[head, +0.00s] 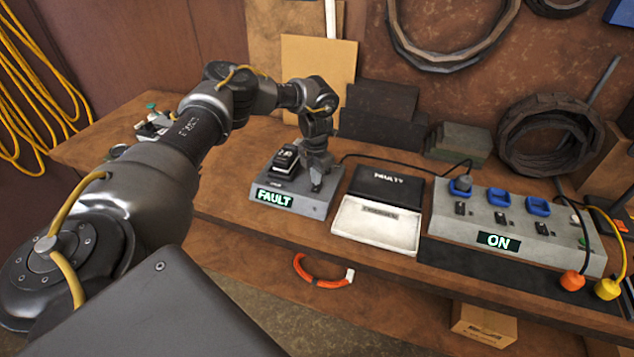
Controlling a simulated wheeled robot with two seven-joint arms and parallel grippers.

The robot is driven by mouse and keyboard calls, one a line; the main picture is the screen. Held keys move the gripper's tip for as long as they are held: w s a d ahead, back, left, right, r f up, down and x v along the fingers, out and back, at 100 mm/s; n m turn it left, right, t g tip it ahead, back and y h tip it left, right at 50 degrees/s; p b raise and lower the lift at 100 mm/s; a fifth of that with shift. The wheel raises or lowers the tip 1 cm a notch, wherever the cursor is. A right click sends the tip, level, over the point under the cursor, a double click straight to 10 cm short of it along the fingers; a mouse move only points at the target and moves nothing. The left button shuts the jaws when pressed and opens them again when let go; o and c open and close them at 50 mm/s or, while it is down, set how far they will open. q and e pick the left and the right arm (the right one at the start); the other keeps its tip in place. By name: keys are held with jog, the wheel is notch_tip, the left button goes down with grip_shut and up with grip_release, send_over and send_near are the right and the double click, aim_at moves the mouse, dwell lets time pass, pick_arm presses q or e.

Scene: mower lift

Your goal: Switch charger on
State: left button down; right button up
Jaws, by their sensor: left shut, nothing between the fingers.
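The charger (294,205) looks to be the grey box on the workbench, with a lit display (275,197) that reads FAULT. A black battery-like block (285,159) sits on its top at the left. My left gripper (316,187) points down over the right part of the charger's top, shut and empty. Its fingertips are at or just above the surface; I cannot tell if they touch. They hide whatever is under them, and I cannot make out a switch there. My right gripper is out of view.
A grey socket box (520,228) with blue sockets and a display reading ON stands at right. An open black and white case (378,226) lies between it and the charger. Orange (572,281) and yellow (607,289) plugs hang at the bench's front edge.

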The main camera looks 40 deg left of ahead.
aim_at(316, 189)
pick_arm(q)
notch_tip(316, 189, up, 4)
jog(key=p, duration=0.3)
jog(key=shift+r, duration=0.25)
dwell(0.3)
